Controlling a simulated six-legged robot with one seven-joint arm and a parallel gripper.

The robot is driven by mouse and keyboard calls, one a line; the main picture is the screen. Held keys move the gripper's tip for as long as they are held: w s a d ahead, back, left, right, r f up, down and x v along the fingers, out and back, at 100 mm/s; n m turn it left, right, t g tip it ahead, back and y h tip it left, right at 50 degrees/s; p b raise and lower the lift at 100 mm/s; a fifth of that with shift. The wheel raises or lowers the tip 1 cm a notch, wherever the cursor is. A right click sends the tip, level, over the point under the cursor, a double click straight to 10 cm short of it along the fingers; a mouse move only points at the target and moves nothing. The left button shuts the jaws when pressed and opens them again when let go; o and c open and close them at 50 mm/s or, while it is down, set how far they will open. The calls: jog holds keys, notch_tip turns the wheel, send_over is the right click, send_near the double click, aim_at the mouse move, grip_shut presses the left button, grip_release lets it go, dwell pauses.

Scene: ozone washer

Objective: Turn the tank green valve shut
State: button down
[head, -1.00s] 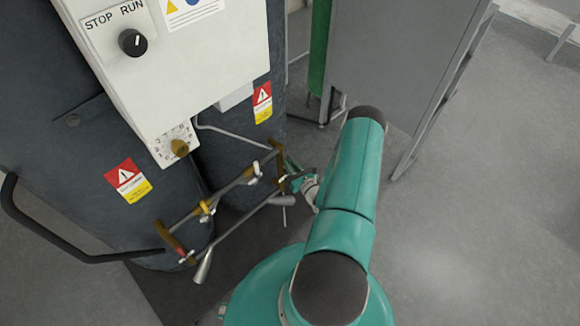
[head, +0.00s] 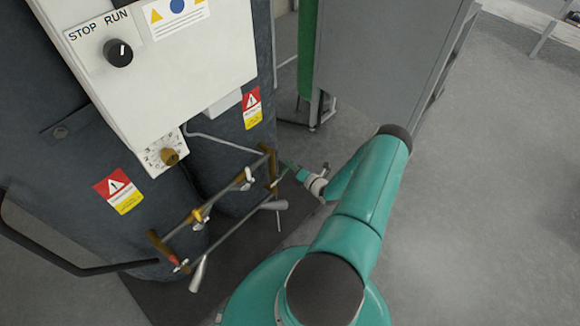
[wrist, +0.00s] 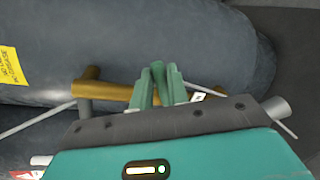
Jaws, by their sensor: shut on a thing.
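The green valve handle (wrist: 157,68) stands between my gripper's two teal fingers in the wrist view. My gripper (wrist: 159,84) is shut on it, and the fingers hide its lower part. A brass pipe fitting (wrist: 112,91) runs just left of the fingers. In the head view my gripper (head: 287,169) is at the right end of the pipe frame, beside the brass upright (head: 270,166). The handle is too small there to make out its angle clearly.
Dark tanks (head: 228,150) stand behind the pipes, below a white control box (head: 150,70). Other pipe valves include a yellow handle (head: 198,215) and a red one (head: 173,259). A grey cabinet (head: 385,60) stands at the back. The floor at right (head: 480,210) is clear.

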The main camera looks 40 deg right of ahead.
jog(key=shift+d+f+m+y, duration=0.25)
jog(key=shift+f+m+y, duration=0.2)
jog(key=shift+f+m, duration=0.6)
jog(key=shift+d+f+m+y, duration=0.25)
jog(key=shift+f+m+y, duration=0.3)
jog(key=shift+m, duration=0.9)
jog(key=shift+f, duration=0.15)
jog(key=c, duration=1.4)
grip_release()
jog(key=shift+o, duration=0.2)
jog(key=s+r, duration=0.2)
jog(key=s, duration=1.1)
jog(key=shift+s+d+r, duration=0.2)
jog(key=shift+s+r, duration=0.1)
jog(key=shift+r, duration=0.1)
